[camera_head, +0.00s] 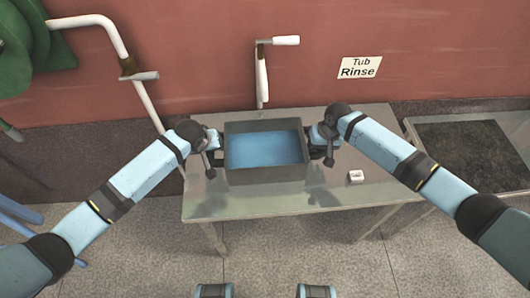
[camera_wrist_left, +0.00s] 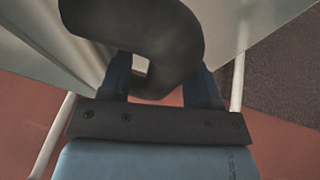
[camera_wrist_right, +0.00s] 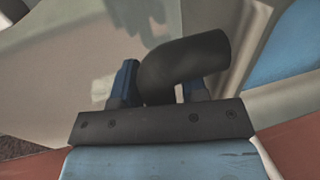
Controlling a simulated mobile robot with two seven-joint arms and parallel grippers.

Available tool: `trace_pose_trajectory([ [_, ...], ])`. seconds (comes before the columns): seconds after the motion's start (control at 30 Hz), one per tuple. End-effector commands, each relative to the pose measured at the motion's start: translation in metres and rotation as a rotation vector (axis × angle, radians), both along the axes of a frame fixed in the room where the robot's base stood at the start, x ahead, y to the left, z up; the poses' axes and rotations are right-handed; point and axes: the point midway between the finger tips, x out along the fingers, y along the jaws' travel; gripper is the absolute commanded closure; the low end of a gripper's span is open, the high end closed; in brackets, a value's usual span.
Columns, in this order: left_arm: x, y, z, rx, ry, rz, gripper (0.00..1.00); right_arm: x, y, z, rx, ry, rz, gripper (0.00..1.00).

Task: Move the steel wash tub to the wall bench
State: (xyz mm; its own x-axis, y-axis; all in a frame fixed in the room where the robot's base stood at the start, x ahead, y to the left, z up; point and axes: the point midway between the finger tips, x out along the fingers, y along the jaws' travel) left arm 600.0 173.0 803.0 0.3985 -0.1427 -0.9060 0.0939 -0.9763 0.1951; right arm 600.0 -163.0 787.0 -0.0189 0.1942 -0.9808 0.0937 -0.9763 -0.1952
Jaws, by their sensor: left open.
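The steel wash tub (camera_head: 250,178) is a grey rectangular tub on a metal bench. Blue water shows inside it (camera_head: 265,149). My left gripper (camera_head: 215,152) is at the tub's left side, with its jaws open. In the left wrist view its blue fingers (camera_wrist_left: 160,75) stand apart, and a dark curved piece covers much of the space between them. My right gripper (camera_head: 316,148) is at the tub's right side. In the right wrist view its fingers (camera_wrist_right: 158,85) also stand apart, with a similar dark piece between them. Whether it grips anything is hidden.
The metal bench (camera_head: 240,205) stands against the red wall under a "Tub Rinse" sign (camera_head: 359,67). A small white block (camera_head: 355,176) sits right of the tub. A tap (camera_head: 262,75) rises behind it. A dark-topped table (camera_head: 470,150) stands at the right. A green reel (camera_head: 15,50) hangs at the left.

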Motion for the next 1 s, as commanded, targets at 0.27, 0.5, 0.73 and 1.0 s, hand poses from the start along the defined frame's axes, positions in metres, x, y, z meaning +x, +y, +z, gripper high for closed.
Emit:
trace_pose_trajectory([
  [0.27, -0.0003, -0.0001, 0.0001, 0.0, 0.0, 0.0, 0.82, -0.0001, 0.0001, 0.0001, 0.0, 0.0, 0.0, 0.99],
  [0.5, -0.0003, -0.0001, 0.0002, 0.0, 0.0, 0.0, 1.0, -0.0001, -0.0001, 0.0003, 0.0, 0.0, 0.0, 1.0],
  [0.73, -0.0004, -0.0001, 0.0002, 0.0, 0.001, 0.0, 1.0, 0.0, -0.0001, 0.0004, 0.0, 0.0, 0.0, 1.0],
  [1.0, -0.0004, -0.0001, 0.0002, 0.0, 0.001, 0.0, 1.0, 0.0, -0.0001, 0.0005, 0.0, 0.0, 0.0, 1.0],
])
